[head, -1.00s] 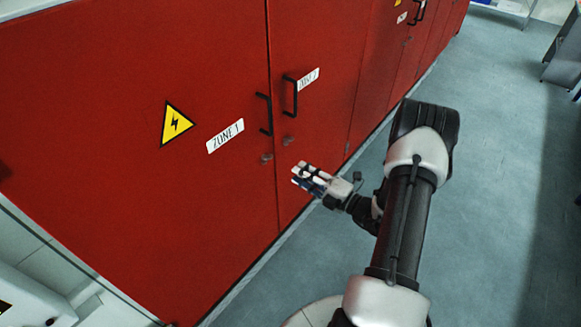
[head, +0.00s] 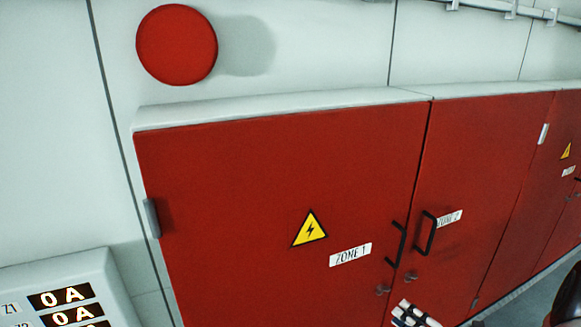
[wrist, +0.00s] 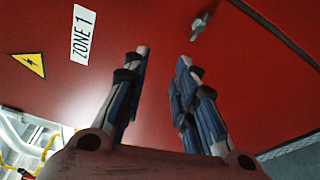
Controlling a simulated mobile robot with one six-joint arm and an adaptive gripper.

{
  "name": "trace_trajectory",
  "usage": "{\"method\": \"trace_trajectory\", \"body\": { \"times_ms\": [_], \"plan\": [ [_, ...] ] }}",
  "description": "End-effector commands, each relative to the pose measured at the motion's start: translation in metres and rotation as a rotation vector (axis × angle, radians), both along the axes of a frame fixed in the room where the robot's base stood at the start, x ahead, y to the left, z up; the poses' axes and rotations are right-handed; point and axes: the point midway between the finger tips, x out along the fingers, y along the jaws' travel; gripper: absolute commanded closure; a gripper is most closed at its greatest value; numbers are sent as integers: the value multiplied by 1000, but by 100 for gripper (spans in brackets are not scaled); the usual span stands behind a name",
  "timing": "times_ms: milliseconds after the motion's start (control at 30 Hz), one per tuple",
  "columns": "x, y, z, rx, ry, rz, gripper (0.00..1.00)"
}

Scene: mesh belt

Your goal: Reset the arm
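My gripper (wrist: 166,65) is open and empty in the wrist view, with its two fingers apart in front of a red cabinet door (wrist: 150,25). In the head view only the tip of my gripper (head: 412,313) shows at the bottom edge, low in front of the same red cabinet (head: 240,220). Most of my arm is out of the head view, with a dark part at the lower right corner. I cannot tell the exact gap between the fingers and the door.
The cabinet doors carry black handles (head: 397,243) and (head: 429,233), a ZONE 1 label (head: 350,254) and a yellow warning sign (head: 309,230). A panel with displays (head: 62,297) stands at the lower left. A red disc (head: 176,45) is on the wall above.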

Motion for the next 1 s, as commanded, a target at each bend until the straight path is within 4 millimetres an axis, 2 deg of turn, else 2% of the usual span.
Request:
{"method": "trace_trajectory", "body": {
  "times_ms": [33, 133, 200, 300, 400, 500, 600, 733, 867, 900, 1000],
  "plan": [
    [1, 28, 21, -111, -47, 109, 74],
    [-11, 83, 52, -345, -156, 338, 74],
    [-27, 117, 69, -507, -245, 496, 74],
    [-56, 159, 87, -733, -393, 721, 74],
    [-90, 190, 98, -954, -562, 943, 74],
    [-125, 209, 105, -1167, -751, 1160, 74],
    [-158, 218, 108, -1369, -957, 1375, 74],
    [-194, 216, 111, -1621, -1246, 1647, 74],
    [-219, 204, 116, -1853, -1554, 1915, 74],
    [-224, 199, 119, 1829, 1567, -1899, 74],
    [-233, 187, 126, 1623, 1458, -1711, 74]
  ]
}}
